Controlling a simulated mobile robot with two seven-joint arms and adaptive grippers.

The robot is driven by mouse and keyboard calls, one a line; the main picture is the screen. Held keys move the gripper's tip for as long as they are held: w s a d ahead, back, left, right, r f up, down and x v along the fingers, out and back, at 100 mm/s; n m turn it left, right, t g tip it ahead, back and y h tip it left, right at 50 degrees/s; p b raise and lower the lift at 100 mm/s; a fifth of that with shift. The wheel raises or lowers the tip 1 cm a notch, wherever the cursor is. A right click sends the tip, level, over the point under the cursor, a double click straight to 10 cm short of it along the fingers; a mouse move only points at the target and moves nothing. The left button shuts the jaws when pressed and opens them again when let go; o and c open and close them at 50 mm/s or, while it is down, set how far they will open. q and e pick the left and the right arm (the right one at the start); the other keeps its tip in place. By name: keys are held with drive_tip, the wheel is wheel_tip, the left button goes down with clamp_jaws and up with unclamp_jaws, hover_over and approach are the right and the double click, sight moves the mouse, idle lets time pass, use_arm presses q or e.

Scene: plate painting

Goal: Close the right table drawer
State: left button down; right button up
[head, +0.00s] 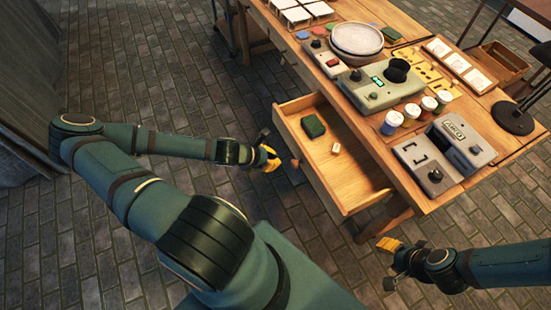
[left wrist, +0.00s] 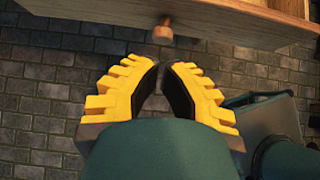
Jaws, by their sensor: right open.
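The open table drawer (head: 358,196) sticks out from the front of the wooden table (head: 300,62). It holds a dark green block (head: 313,125) and a small pale item (head: 336,148). The drawer's round wooden knob (head: 295,163) faces my left gripper (head: 272,158), and the knob also shows in the left wrist view (left wrist: 163,30). The left gripper's yellow fingers have their tips nearly together, with nothing between them, just short of the knob and apart from it. My right gripper (head: 388,256) is open and empty, low to the right of the drawer.
The tabletop carries a green device (head: 375,88), stacked bowls (head: 356,38), several paint jars (head: 411,112) and a grey device (head: 444,153). A dark round base (head: 513,117) stands at the right end. The brick floor (head: 215,90) left of the drawer is clear.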

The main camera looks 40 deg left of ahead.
sight(302, 158)
use_arm(q)
drive_tip(key=b+x, duration=0.1)
drive_tip(key=x, duration=0.6)
drive_tip(key=shift+f+b, duration=0.1)
drive_tip(key=shift+b, duration=0.2)
drive_tip(key=shift+w+d, duration=0.4)
drive_tip(key=shift+w, duration=0.5)
drive_tip(key=shift+w+d, duration=0.4)
drive_tip(key=shift+w, duration=0.5)
drive_tip(key=w+d, duration=0.2)
drive_tip(key=w, duration=0.4)
drive_tip(key=w+d, duration=0.3)
drive_tip(key=w, duration=0.3)
drive_tip(key=w+d, duration=0.2)
drive_tip(key=w, duration=0.4)
drive_tip(key=shift+w+d, duration=0.1)
drive_tip(key=shift+d, duration=0.15)
drive_tip(key=shift+a, duration=0.1)
